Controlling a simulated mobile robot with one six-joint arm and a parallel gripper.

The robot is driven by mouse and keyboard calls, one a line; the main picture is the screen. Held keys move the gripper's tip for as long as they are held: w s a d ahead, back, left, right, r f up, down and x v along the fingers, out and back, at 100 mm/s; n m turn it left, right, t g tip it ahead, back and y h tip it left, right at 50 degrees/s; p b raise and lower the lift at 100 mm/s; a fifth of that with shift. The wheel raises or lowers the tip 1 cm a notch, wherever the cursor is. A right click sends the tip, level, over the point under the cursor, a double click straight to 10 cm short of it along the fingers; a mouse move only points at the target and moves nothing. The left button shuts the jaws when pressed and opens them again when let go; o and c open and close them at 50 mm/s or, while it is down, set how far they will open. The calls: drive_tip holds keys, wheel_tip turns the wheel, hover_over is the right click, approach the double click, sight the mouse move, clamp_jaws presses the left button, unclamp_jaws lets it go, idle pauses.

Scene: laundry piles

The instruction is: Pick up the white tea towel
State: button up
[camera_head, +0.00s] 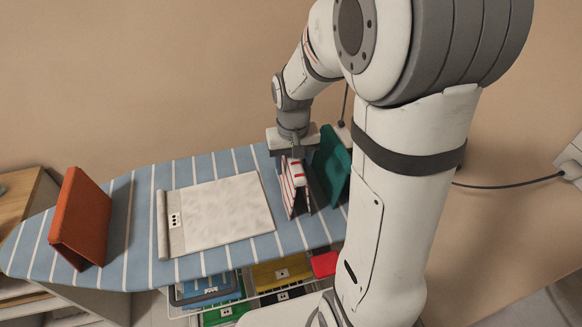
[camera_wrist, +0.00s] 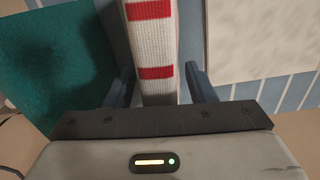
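A white tea towel with red stripes (camera_head: 289,188) stands folded on edge on the ironing board, below my gripper (camera_head: 298,155). In the wrist view the white knit with red bands (camera_wrist: 152,45) runs between the two fingers of my gripper (camera_wrist: 161,82). The fingers are apart, one on each side of the towel, with a gap showing on both sides. The far end of the towel runs out of the wrist view. In the head view my gripper partly hides the towel's top.
A green folded cloth (camera_head: 333,165) stands close to the right of the towel. A pale flat cloth with a rolled edge (camera_head: 222,210) lies left. An orange folded cloth (camera_head: 80,218) stands at the blue-striped board's (camera_head: 135,215) left end. Coloured items lie in a rack below.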

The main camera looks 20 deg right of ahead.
drive_tip(key=c, duration=0.9)
